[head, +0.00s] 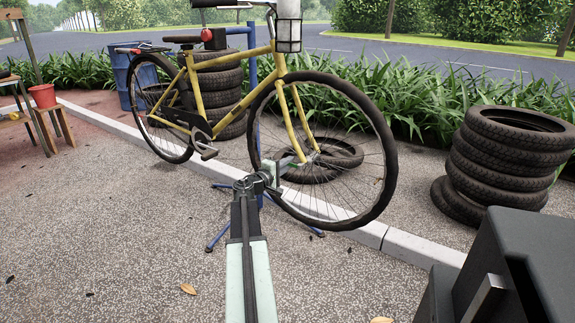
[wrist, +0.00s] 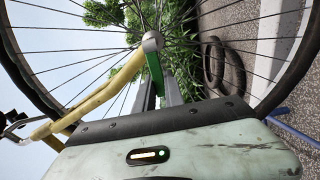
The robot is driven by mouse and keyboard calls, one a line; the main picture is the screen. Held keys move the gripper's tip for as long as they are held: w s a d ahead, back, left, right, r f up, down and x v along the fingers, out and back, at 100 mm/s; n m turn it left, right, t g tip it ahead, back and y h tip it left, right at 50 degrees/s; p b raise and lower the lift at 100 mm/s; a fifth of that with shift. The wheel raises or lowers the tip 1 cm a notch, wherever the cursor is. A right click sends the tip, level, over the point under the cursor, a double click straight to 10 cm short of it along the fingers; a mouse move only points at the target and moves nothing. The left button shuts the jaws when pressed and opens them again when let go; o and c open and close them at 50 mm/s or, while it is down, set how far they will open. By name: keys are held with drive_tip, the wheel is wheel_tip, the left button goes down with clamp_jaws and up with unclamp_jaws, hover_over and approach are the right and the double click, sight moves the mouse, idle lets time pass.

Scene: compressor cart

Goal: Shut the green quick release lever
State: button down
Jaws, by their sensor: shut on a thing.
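The green quick release lever (wrist: 156,72) shows in the wrist view, running from the round metal hub end (wrist: 152,42) of the front wheel down between my fingers. My gripper (wrist: 160,92) is shut on the lever, with one grey finger on each side of it. The lever's lower end is hidden behind my gripper's dark front edge. In the head view my gripper (head: 280,171) reaches to the front wheel beside the hub (head: 314,157). The lever is small there and hard to tell from my gripper.
The yellow bicycle (head: 220,99) is held up on a blue stand (head: 252,70). Spokes and the front tyre (head: 388,150) surround my gripper. Tyre stacks stand behind the bicycle and at the right (head: 505,160). A kerb (head: 405,250) crosses behind; the near pavement is mostly clear.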

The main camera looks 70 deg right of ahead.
drive_tip(key=c, duration=1.4)
unclamp_jaws()
drive_tip(key=shift+c, duration=0.2)
drive_tip(key=v, duration=0.7)
drive_tip(key=shift+a, duration=0.4)
drive_tip(key=shift+w, duration=0.1)
